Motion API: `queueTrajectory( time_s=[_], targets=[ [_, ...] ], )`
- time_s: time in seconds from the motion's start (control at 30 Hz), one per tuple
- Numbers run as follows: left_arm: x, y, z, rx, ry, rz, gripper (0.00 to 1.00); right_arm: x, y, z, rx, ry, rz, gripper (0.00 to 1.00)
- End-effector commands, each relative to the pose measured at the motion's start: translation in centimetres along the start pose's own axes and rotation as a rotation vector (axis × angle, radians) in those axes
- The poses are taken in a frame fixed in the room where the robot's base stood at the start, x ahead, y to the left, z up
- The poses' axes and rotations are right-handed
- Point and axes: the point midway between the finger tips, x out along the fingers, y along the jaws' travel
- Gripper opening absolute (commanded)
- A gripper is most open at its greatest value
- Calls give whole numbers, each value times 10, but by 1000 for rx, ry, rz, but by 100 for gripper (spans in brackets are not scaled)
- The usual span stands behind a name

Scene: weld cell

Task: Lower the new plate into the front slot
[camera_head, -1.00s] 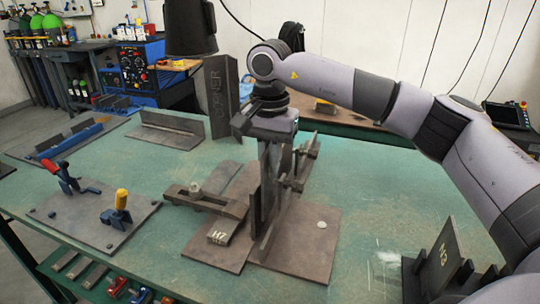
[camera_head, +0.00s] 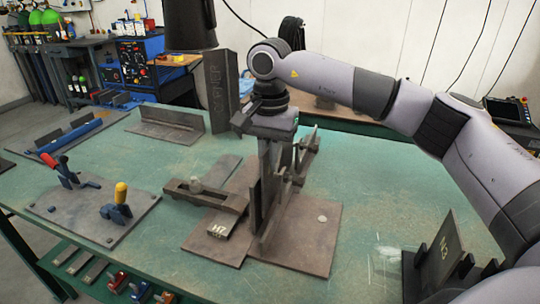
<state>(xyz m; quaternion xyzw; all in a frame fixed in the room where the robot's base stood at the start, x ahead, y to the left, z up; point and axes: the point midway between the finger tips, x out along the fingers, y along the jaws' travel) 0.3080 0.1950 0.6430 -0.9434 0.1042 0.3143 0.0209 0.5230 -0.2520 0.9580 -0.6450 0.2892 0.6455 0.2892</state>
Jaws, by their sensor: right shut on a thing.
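My right gripper (camera_head: 270,145) points down over the fixture in the middle of the green table and is shut on the top of an upright dark plate, the new plate (camera_head: 264,180). The plate stands close against the fixture's upright parts (camera_head: 299,160). Its lower end is among the uprights above the brown base plate (camera_head: 310,240); I cannot tell whether it is seated in the front slot, which is hidden. A flat piece marked H7 (camera_head: 219,224) lies at the fixture's left, beside a clamp bar (camera_head: 205,196). My left gripper is out of view.
A plate marked H3 (camera_head: 448,250) stands in a dark rack at the right, near my arm. A board with red and yellow toggle clamps (camera_head: 95,208) lies at the left. Angle pieces (camera_head: 165,128) and an upright CORNER piece (camera_head: 217,92) stand behind. The table's right middle is clear.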

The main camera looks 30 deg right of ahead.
Motion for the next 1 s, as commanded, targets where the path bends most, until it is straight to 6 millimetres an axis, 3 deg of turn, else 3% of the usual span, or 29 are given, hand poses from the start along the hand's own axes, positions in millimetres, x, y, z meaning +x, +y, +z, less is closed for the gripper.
queueTrajectory(
  time_s=[1.0],
  targets=[
    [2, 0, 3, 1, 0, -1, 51, 11, 0, 1, -2, -3, 6, 0]
  ],
)
